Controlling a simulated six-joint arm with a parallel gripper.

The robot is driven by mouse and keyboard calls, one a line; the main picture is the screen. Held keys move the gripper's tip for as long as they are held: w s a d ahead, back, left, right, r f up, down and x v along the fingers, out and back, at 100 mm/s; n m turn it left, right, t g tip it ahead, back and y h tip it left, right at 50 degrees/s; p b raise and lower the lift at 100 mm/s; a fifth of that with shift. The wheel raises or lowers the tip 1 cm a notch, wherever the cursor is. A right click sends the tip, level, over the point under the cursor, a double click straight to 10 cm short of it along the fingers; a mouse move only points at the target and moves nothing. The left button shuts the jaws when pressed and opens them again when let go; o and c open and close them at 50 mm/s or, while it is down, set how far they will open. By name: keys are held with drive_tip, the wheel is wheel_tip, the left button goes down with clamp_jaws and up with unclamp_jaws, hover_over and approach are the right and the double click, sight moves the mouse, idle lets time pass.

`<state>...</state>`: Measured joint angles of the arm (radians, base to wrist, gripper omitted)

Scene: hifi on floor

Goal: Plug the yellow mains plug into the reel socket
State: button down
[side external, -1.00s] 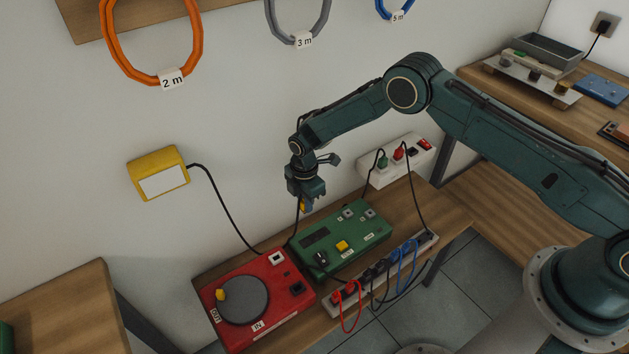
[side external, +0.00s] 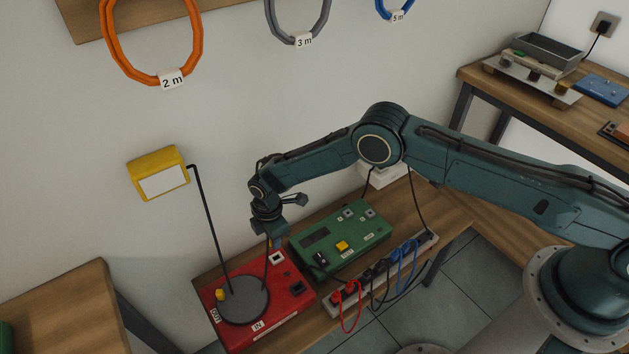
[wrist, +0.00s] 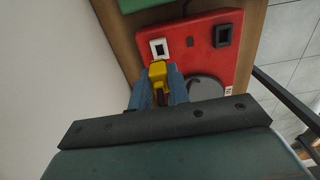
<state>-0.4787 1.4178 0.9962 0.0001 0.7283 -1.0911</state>
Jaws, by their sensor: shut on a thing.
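My gripper (side external: 274,243) is above the back part of the red reel unit (side external: 240,330), fingers pointing down. In the wrist view its blue fingers (wrist: 159,88) are shut on the yellow mains plug (wrist: 158,72). The plug is mostly hidden by the gripper in the side view. The red unit has a white-framed socket (side external: 277,258) close to the gripper and a dark socket (side external: 297,289) nearer its right edge. In the wrist view the white-framed socket (wrist: 158,48) lies just beyond the plug; I cannot tell the gap between them.
A black cable runs from the yellow wall box (side external: 158,174) to the grey reel disc (side external: 244,300). The green box (side external: 342,237) stands right of the red unit. A power strip (side external: 380,273) with several plugs and cables lies along the bench front (side external: 452,227).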

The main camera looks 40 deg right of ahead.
drive_tip(key=shift+f, duration=2.2)
drive_tip(key=shift+f, duration=1)
idle(3.2)
drive_tip(key=c, duration=1.3)
unclamp_jaws()
drive_tip(key=shift+o, duration=0.2)
drive_tip(key=shift+r, duration=0.1)
